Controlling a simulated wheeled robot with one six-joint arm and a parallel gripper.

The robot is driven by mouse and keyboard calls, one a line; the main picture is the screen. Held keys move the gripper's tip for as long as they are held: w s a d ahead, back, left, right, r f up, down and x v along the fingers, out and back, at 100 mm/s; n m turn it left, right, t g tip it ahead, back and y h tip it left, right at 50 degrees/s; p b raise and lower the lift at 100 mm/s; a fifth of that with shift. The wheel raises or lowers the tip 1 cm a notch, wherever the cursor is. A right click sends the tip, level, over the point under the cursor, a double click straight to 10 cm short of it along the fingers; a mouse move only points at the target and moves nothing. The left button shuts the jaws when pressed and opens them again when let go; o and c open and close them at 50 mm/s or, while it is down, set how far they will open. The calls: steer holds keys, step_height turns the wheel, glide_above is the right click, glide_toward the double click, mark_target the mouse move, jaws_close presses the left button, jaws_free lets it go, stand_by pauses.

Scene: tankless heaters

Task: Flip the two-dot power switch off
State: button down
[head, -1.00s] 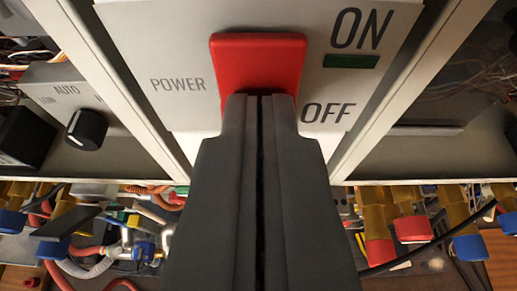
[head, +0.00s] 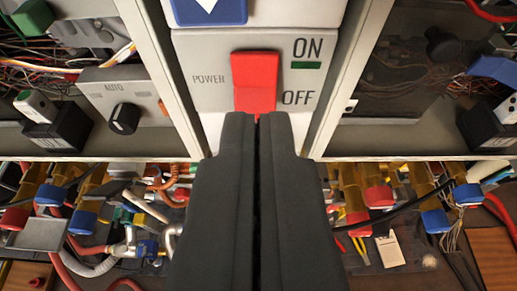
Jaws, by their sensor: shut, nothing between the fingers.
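The red power switch (head: 254,80) sits on a light grey panel (head: 212,60) marked POWER, ON and OFF. A green bar (head: 305,65) lies under the word ON. My gripper (head: 256,118) is shut and empty, its dark fingers pointing up the picture at the switch. Its tips overlap the switch's lower end, so I cannot tell whether they touch it. The switch's bottom edge is hidden behind the tips. No two-dot mark shows on the visible part of this panel.
White frame posts (head: 165,65) flank the panel. A black knob (head: 125,118) marked AUTO is at left. Pipes with red and blue caps (head: 379,195) and loose cables run below. A blue piece with a white mark (head: 208,10) is above the panel.

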mark_target(255, 90)
steer(key=r+v, duration=0.1)
steer(key=v, duration=0.6)
steer(key=shift+w, duration=0.2)
steer(key=shift+s+d+f+g, duration=0.1)
steer(key=shift+s+f+g, duration=0.1)
steer(key=shift+f+g, duration=0.55)
steer(key=shift+r, duration=0.2)
steer(key=x, duration=1.4)
steer(key=shift+f, duration=0.2)
